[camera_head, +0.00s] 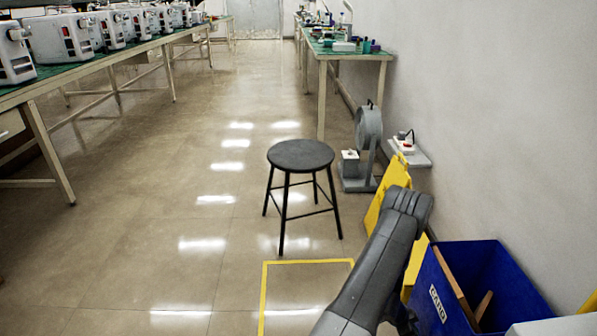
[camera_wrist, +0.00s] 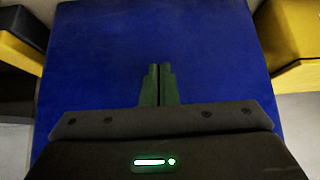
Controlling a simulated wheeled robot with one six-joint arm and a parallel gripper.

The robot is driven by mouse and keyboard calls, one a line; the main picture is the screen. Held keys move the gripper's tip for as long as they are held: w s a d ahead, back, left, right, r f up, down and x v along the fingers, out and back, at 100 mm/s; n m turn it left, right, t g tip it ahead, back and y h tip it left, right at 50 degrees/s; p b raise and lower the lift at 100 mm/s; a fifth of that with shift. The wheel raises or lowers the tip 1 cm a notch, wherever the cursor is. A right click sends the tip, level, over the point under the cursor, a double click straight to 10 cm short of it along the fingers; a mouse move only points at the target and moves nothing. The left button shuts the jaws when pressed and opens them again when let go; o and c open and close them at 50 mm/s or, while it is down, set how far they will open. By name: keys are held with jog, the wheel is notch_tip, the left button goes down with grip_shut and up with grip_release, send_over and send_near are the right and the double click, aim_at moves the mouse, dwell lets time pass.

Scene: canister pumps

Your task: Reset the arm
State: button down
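My arm (camera_head: 375,265) reaches up from the bottom of the head view, bent at a dark grey joint. My gripper (camera_wrist: 159,72) shows only in the wrist view. Its two dark green fingers lie side by side, shut, with nothing seen between them. They point toward a broad blue surface (camera_wrist: 100,50), which fills the middle of the wrist view. I cannot tell how far off that surface is, or whether the fingers touch it. A green light shows on the gripper body. In the head view the gripper is hidden.
A blue bin (camera_head: 511,268) with wooden pieces inside stands right of my arm. Yellow boards (camera_head: 386,190) lean behind my arm. A black stool (camera_head: 301,155) and a grey fan-like device (camera_head: 369,128) stand ahead. Benches (camera_head: 105,62) line the left.

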dwell(0.3)
jog(key=a, duration=0.6)
jog(key=d, duration=0.7)
jog(key=shift+d, duration=0.15)
jog(key=a, duration=1.2)
jog(key=shift+s+a, duration=0.3)
jog(key=shift+s, duration=0.15)
jog(key=shift+r, duration=0.1)
